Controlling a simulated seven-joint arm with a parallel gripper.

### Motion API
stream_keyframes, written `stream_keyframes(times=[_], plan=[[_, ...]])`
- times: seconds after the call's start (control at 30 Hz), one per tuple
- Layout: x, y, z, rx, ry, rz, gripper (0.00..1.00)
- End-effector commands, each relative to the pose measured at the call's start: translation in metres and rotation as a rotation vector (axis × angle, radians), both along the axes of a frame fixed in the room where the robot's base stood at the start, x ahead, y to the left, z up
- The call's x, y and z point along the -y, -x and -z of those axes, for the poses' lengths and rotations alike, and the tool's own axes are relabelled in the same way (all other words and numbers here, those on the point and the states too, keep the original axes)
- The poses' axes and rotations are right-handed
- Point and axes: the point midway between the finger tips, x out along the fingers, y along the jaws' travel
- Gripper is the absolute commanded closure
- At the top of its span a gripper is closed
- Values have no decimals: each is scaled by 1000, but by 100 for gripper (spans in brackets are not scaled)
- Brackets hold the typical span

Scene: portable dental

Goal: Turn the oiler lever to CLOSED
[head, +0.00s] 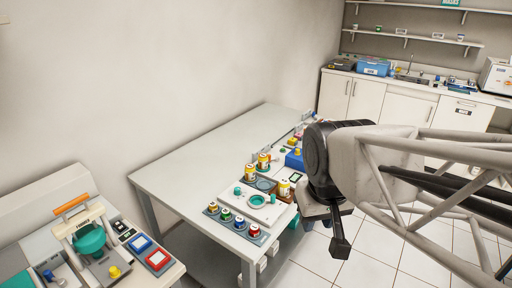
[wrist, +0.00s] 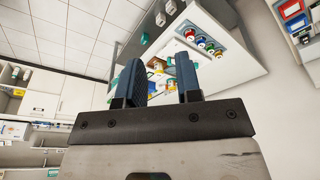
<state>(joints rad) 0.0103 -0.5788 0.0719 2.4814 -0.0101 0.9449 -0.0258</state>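I cannot make out for sure which part is the oiler lever, and no CLOSED mark is readable. On the left bench in the head view stands a device with an orange bar (head: 71,204), a teal rounded part (head: 90,240) and a yellow knob (head: 115,271). On the middle table, a white plate (head: 258,203) carries teal parts. My gripper (head: 339,240) hangs beside the table's right edge, apart from these things. In the wrist view my gripper (wrist: 160,78) shows two blue fingers set apart with nothing held between them; the table lies beyond them.
The middle table (head: 190,165) holds several colored-ring jars (head: 226,214) in a row, yellow-banded bottles (head: 284,188) and a blue box (head: 294,159). Its far left part is bare. Blue (head: 140,243) and red (head: 157,260) squares sit on the left bench. Cabinets (head: 375,102) line the back.

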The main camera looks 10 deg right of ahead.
Motion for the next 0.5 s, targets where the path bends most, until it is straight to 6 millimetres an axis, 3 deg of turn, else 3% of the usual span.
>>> stream_keyframes(times=[0.5], plan=[[5, -120, -31, -42, 30, -146, 68]])
